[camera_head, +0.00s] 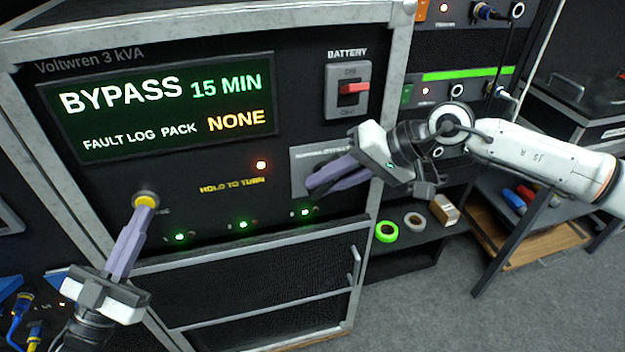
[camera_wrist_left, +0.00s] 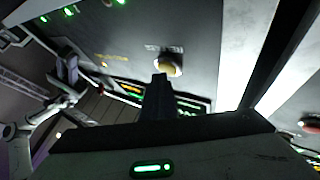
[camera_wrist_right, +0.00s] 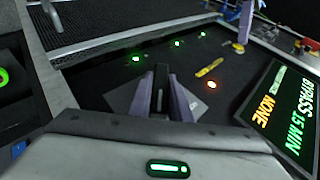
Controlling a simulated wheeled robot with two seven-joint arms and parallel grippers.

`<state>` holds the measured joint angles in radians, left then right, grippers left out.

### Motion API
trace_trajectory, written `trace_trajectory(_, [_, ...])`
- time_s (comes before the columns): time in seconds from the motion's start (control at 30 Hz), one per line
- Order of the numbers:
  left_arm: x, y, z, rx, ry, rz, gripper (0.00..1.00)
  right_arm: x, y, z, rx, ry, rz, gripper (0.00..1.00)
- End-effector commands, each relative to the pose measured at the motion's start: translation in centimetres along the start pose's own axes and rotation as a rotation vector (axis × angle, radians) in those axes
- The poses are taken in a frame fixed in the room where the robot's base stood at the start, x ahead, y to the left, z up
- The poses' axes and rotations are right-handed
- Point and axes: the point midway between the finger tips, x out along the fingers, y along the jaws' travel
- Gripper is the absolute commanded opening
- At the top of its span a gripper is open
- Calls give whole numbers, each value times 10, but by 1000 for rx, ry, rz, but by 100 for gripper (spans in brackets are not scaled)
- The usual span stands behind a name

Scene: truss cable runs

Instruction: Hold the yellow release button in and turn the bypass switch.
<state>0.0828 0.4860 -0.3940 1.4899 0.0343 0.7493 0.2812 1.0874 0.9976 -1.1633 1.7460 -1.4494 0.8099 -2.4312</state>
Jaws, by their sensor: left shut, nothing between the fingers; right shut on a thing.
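The yellow release button (camera_head: 146,199) is on the black panel, below the screen. My left gripper (camera_head: 142,210) is shut and empty, its fingertips against the button; the left wrist view shows the button (camera_wrist_left: 168,68) just beyond the fingertips (camera_wrist_left: 160,78). Whether it is pressed in is hard to tell. The bypass switch has a grey plate (camera_head: 303,160) at the panel's right. The right wrist view shows the fingers (camera_wrist_right: 162,82) over the plate (camera_wrist_right: 122,96).
A red battery switch (camera_head: 354,88) is above the plate. Tape rolls (camera_head: 387,231) lie on a shelf at right.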

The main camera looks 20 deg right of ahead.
Motion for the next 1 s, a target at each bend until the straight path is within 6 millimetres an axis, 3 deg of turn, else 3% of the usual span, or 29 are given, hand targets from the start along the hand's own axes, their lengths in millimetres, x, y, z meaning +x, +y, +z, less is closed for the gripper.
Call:
trace_trajectory(0.43, [0, -1, 0, 0, -1, -1, 0, 0, -1, -1, 5, 4, -11, 0])
trace_trajectory(0.47, [0, -1, 0, 0, -1, -1, 0, 0, -1, -1, 5, 3, -11, 22])
trace_trajectory(0.53, [0, -1, 0, 0, -1, -1, 0, 0, -1, -1, 5, 3, -10, 34])
trace_trajectory(0.87, [0, -1, 0, 0, -1, -1, 0, -2, 0, -1, 4, 3, -8, 36])
trace_trajectory(1.0, [0, -1, 0, 0, -1, -1, 0, -15, 0, -1, 6, 4, -7, 36])
